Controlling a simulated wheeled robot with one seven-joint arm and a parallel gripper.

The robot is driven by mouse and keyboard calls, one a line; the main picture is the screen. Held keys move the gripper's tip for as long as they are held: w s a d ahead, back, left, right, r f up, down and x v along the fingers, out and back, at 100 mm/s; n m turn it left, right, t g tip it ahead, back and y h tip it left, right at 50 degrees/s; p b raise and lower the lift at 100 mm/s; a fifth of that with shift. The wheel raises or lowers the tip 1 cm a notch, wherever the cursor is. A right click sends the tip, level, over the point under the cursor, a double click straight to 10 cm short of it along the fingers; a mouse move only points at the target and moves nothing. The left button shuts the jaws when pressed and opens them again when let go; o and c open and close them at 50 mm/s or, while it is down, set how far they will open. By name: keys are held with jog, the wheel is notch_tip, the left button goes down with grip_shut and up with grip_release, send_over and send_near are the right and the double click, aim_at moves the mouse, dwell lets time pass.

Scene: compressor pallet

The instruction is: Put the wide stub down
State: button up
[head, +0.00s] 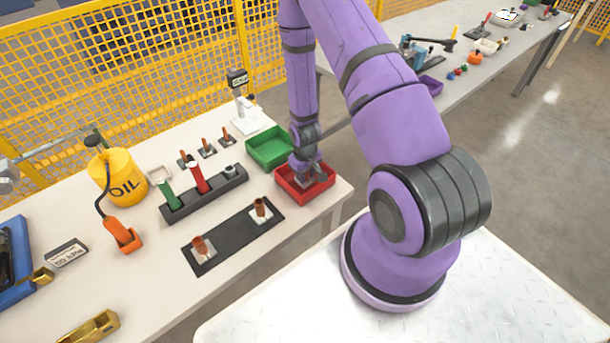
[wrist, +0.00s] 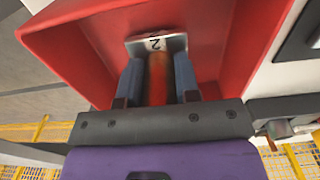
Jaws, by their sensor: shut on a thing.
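In the wrist view the fingers are on both sides of the tube. The stub is inside or just over the red bin (wrist: 88,55); whether it touches the bin's floor I cannot tell. In the head view my gripper (head: 309,172) reaches down into the red bin (head: 309,197) at the table's right end, and the stub is hidden there.
A green bin (head: 270,149) stands just behind the red one. A black mat (head: 231,238) to the left carries two copper stubs on plates. A dark rack (head: 204,195) with green and red-handled tools, a yellow oil can (head: 118,177) and a white gauge stand (head: 249,118) are further off.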

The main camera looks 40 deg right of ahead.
jog(key=shift+f, duration=0.4)
jog(key=o, duration=1)
jog(key=shift+f, duration=0.1)
jog(key=shift+o, duration=0.2)
jog(key=s+a+r+t, duration=0.1)
jog(key=a+r, duration=0.2)
jog(key=r, duration=1.7)
jog(key=s+a+r+t, duration=0.1)
jog(key=a+r+t, duration=0.1)
jog(key=r, duration=1.8)
jog(key=s+a+r+t, duration=0.1)
jog(key=s+a+r, duration=0.2)
jog(key=s+r, duration=0.5)
jog(key=s+a+r+t, duration=0.1)
jog(key=s+a+r, duration=0.2)
jog(key=s+r, duration=0.5)
jog(key=shift+s, duration=0.8)
